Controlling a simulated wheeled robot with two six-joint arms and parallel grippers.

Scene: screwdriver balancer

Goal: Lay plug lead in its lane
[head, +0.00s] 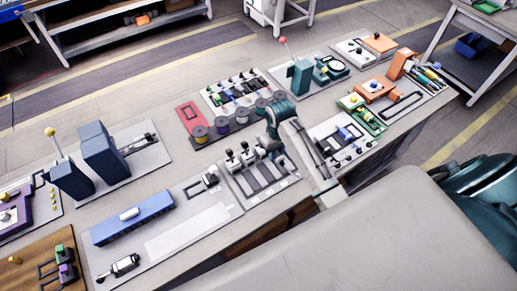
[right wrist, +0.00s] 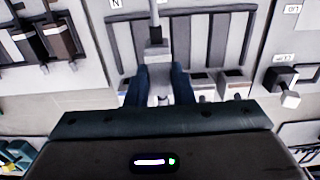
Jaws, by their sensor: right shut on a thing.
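My right gripper (head: 270,147) reaches over the lane panel (head: 270,189) in the head view. In the right wrist view my right gripper (right wrist: 160,90) is shut on a grey plug (right wrist: 156,50), with one dark finger on each side. A grey lead (right wrist: 154,12) runs from the plug toward the top edge. The pale lane panel (right wrist: 147,38) has several dark lanes, including a dark lane (right wrist: 217,40) to the right of the plug. The fingers hide part of the plug, and I cannot tell whether it touches the panel. My left gripper is not in view.
Other plugs (right wrist: 235,84) sit at the near edge of the lane panel. A switch panel (right wrist: 285,82) lies to its right. In the head view, spools (head: 220,124) stand behind the panel, and a blue block (head: 132,218) lies on a board to the left.

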